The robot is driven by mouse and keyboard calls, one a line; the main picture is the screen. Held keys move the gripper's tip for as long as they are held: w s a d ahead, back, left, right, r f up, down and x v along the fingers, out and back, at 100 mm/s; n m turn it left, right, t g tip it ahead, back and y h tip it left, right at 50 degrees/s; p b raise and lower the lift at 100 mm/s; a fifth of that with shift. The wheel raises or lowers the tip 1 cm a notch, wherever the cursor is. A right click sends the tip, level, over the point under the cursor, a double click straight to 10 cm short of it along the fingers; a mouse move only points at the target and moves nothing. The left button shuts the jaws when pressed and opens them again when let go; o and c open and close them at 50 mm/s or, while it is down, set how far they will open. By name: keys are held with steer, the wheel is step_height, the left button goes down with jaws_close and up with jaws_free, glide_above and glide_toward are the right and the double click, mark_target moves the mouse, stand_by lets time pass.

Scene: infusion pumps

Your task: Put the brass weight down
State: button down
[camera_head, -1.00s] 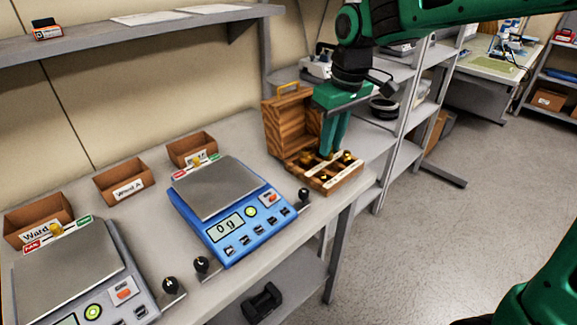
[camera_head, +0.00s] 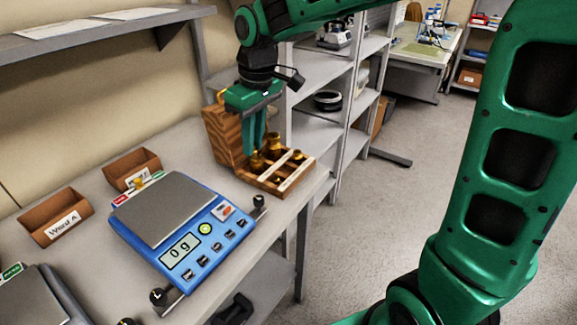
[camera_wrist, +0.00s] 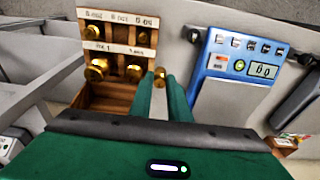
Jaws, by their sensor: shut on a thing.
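My gripper (camera_head: 254,145) points down at the left rear of the open wooden weight box (camera_head: 262,184). In the wrist view my gripper (camera_wrist: 160,85) is shut on a small brass weight (camera_wrist: 160,77), held between the fingertips near the edge of the box (camera_wrist: 80,100). In the head view the held weight cannot be told apart from the fingers and the box's weights. Several other brass weights sit in the box's holes, including a larger one (camera_wrist: 97,69) and another (camera_wrist: 133,73) beside the fingers. I cannot tell whether the held weight touches anything.
The blue scale (camera_head: 170,205) stands left of the box and reads 0 g. A second scale (camera_head: 30,300) is at the lower left. Brown bins, one labelled Ward A (camera_head: 55,218), line the back. Free bench (camera_head: 200,165) lies between scale and box.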

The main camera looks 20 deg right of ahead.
steer(key=w+d+f, duration=0.1)
steer(key=d+f, duration=0.1)
steer(key=d, duration=0.1)
steer(key=w+d+f, duration=0.1)
steer(key=d+f, duration=0.1)
steer(key=d, duration=0.1)
steer(key=w+d+f, duration=0.1)
steer(key=d+f, duration=0.1)
steer(key=d, duration=0.1)
steer(key=shift+w+d+f, duration=0.1)
steer(key=shift+d+f, duration=0.05)
steer(key=shift+d, duration=0.15)
steer(key=shift+f, duration=1.95)
steer(key=shift+f, duration=0.35)
